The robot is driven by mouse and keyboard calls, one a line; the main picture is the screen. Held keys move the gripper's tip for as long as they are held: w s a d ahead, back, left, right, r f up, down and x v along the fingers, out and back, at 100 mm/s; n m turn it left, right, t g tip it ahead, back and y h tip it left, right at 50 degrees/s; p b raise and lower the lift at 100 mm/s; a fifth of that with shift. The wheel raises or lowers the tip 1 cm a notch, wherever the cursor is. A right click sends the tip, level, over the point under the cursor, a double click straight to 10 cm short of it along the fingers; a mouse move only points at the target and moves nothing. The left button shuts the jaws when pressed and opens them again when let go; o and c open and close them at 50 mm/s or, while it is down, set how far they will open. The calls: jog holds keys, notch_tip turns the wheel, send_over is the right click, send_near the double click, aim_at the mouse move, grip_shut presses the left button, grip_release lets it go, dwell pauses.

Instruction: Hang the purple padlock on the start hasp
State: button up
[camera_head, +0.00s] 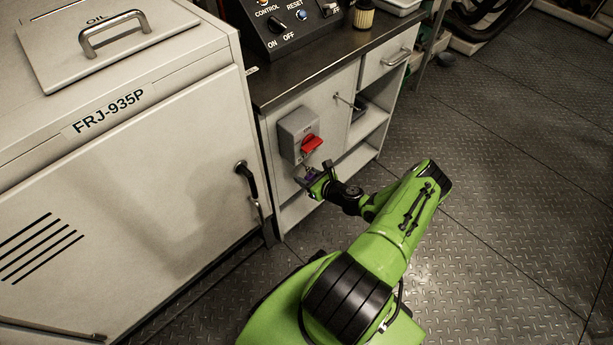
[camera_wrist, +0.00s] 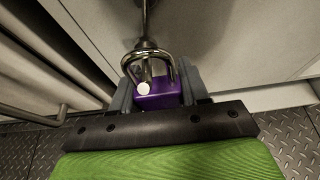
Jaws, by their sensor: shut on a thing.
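My gripper (camera_wrist: 156,80) is shut on the purple padlock (camera_wrist: 165,98), with a grey finger on each side of its body. The padlock's metal shackle (camera_wrist: 168,66) arches away from the gripper. A metal hasp-like piece (camera_wrist: 146,42) meets or overlaps the top of the shackle in the wrist view; I cannot tell whether the shackle passes through it. In the head view my gripper (camera_head: 318,181) is just below the grey switch box, and a little purple of the padlock (camera_head: 306,178) shows. The hasp is too small to make out there.
The grey box (camera_head: 297,128) with a red switch handle (camera_head: 311,143) is on the cabinet front (camera_head: 330,105). An open shelf (camera_head: 365,125) is to its right. A large pale machine (camera_head: 125,170) with a black door handle (camera_head: 246,178) stands left. The floor at right is clear.

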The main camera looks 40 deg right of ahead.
jog(key=o, duration=1.2)
jog(key=shift+o, duration=0.2)
jog(key=p+v, duration=0.4)
jog(key=v, duration=1.1)
jog(key=shift+s+r+p, duration=0.2)
jog(key=shift+s+p, duration=0.15)
jog(key=shift+p, duration=0.05)
